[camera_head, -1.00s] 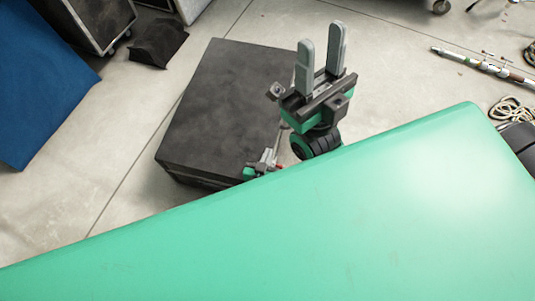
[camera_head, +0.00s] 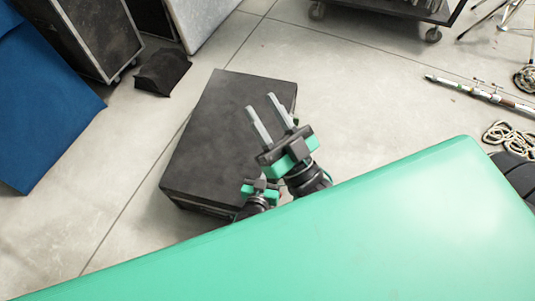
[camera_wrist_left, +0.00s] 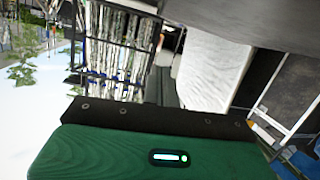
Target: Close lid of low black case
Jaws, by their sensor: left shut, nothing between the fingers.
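The low black case (camera_head: 205,140) stands on the floor left of the middle in the head view. Its flat dark lid lies over the body; a thin dark line runs along the near edge, and I cannot tell whether the lid is fully seated. My right gripper (camera_head: 261,103) is open and empty, its two grey fingers apart over the right part of the lid in the picture; contact is unclear. My left gripper (camera_head: 259,186) is small and partly hidden at the case's near right corner, shut with nothing held. In the left wrist view its fingers do not show.
My green body covers the lower part of the head view. A blue panel (camera_head: 40,100) and a dark case on wheels (camera_head: 95,35) stand at left, with a small black wedge (camera_head: 162,72) nearby. A metal stand pole (camera_head: 480,92) and coiled cable (camera_head: 510,138) lie at right. Floor between is clear.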

